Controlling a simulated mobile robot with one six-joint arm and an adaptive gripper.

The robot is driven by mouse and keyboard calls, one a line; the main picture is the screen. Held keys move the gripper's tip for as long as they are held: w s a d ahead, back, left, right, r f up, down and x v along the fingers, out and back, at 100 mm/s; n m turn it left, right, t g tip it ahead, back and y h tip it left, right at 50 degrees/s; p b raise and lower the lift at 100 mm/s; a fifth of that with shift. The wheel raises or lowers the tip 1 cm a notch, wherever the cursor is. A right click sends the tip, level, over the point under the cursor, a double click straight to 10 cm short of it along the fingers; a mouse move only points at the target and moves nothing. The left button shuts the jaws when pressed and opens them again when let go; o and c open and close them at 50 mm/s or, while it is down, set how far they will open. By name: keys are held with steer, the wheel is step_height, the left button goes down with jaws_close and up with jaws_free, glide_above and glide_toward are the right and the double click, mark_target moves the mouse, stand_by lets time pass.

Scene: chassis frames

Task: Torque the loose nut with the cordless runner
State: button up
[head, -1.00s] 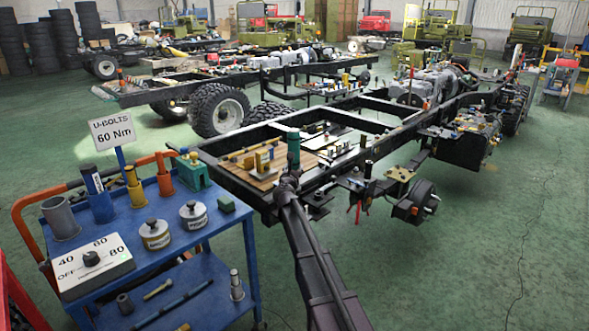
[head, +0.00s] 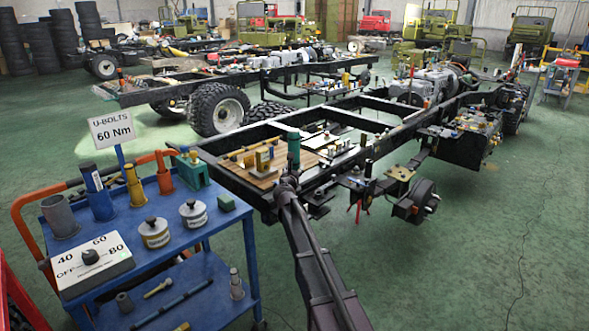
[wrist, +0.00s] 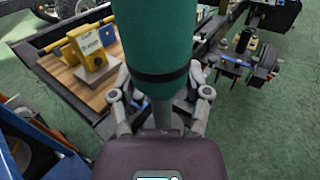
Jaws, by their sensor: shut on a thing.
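My gripper (wrist: 160,108) is shut around a teal cylinder (wrist: 155,45) with a black band, which looks like the body of the cordless runner. In the head view the teal cylinder (head: 293,148) stands upright at the end of my arm, over the near end of the black chassis frame (head: 235,186). Its working end is hidden. Axle hardware (head: 364,186) with upright bolts sits right of the gripper, apart from it. I cannot pick out the loose nut. A dial box (head: 95,268) on the cart is marked OFF, 40, 60 and 80; its setting is unclear.
A blue cart (head: 185,232) at left holds pots, cylinders and a sign (head: 112,130) reading "U-BOLTS 60 Nm". A wooden board (head: 258,172) with yellow blocks lies on the frame, left of my gripper. Green floor (head: 500,240) at right is clear except for a thin cable.

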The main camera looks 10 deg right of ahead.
steer(key=shift+s+f+b, duration=0.1)
steer(key=shift+f+b, duration=0.2)
steer(key=shift+b, duration=0.05)
stand_by(1.6)
steer(key=shift+r, duration=0.15)
stand_by(0.3)
steer(key=shift+r+p, duration=0.45)
steer(key=shift+p, duration=0.25)
steer(key=shift+r+p, duration=0.95)
steer(key=shift+r, duration=0.05)
